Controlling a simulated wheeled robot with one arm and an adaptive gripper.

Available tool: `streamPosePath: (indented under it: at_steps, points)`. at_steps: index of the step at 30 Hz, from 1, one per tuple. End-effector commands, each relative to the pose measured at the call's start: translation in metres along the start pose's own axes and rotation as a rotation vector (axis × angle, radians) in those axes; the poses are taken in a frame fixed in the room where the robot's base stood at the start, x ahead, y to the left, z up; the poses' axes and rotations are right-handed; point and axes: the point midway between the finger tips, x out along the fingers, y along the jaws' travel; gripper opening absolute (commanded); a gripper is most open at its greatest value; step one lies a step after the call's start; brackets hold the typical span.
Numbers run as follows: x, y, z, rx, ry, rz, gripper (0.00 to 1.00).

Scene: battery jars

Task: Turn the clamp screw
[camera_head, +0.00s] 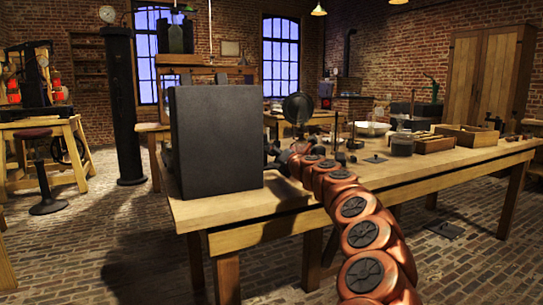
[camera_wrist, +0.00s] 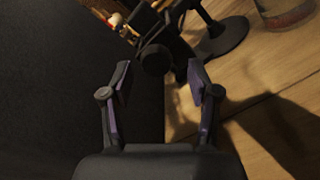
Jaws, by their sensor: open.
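In the wrist view, my gripper (camera_wrist: 158,85) is open, with one finger on each side of an empty gap. A dark round knob (camera_wrist: 154,60), which looks like the clamp screw, shows just beyond the fingertips, roughly in line with the gap. It joins a dark clamp-like assembly whose details are lost in shadow. I cannot tell whether a finger touches it. In the head view, my orange arm reaches over the table (camera_head: 400,177) to beside the black box (camera_head: 215,138); the gripper and the screw are hard to make out there.
The tall black box fills the left of the wrist view (camera_wrist: 50,80), close to my left finger. A dark round stand base (camera_wrist: 222,38) and a jar (camera_wrist: 285,14) stand beyond to the right.

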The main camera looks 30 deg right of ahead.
Motion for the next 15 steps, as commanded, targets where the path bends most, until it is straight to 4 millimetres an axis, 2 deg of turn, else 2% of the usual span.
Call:
streamPosePath:
  at_steps: [15]
  points:
    - [0.028,0.001,-0.001,-0.001,0.001,0.002,0.61]
